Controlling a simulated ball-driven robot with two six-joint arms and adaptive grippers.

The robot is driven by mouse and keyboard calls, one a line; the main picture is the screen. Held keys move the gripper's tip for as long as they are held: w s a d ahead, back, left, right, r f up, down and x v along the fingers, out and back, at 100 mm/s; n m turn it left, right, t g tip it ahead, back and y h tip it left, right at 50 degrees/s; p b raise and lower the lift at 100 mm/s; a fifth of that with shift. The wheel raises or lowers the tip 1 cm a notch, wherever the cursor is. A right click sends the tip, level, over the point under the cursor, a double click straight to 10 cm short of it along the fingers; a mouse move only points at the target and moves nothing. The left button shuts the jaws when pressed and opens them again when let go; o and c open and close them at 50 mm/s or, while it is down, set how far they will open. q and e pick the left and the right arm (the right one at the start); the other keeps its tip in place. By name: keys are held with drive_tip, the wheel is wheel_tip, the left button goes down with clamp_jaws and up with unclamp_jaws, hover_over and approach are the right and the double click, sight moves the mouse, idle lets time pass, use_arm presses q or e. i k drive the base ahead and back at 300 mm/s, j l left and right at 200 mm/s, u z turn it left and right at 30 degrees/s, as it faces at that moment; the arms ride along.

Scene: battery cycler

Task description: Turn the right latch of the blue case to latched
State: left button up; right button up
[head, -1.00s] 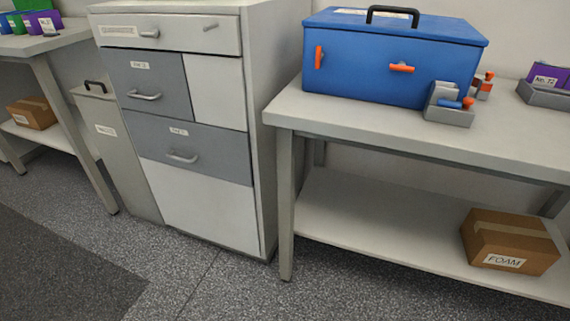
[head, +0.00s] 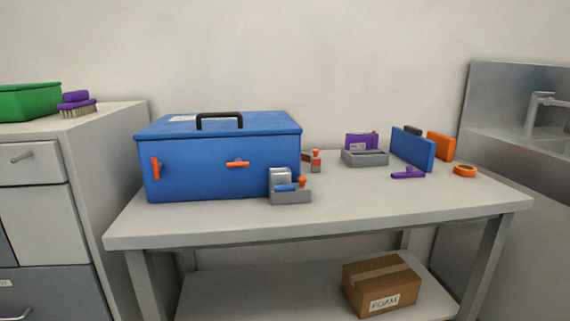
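The blue case (head: 205,175) stands shut on the left part of the light grey table, with a black handle on its lid. On its front are two orange latches. The left latch (head: 155,168) stands upright. The right latch (head: 238,164) lies horizontal. A small grey holder stands in front of the case's right front corner, to the right of and below the right latch. Neither of my grippers is in view.
The grey holder (head: 291,197) carries a blue and orange item. Farther right on the table (head: 400,218) are a grey bin (head: 365,158), a blue panel (head: 412,149), a purple tool (head: 408,173) and an orange ring (head: 465,170). A cabinet (head: 100,150) stands left, a sink right. The table's front middle is clear.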

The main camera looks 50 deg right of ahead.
sight(238, 163)
drive_tip(key=z, duration=1.15)
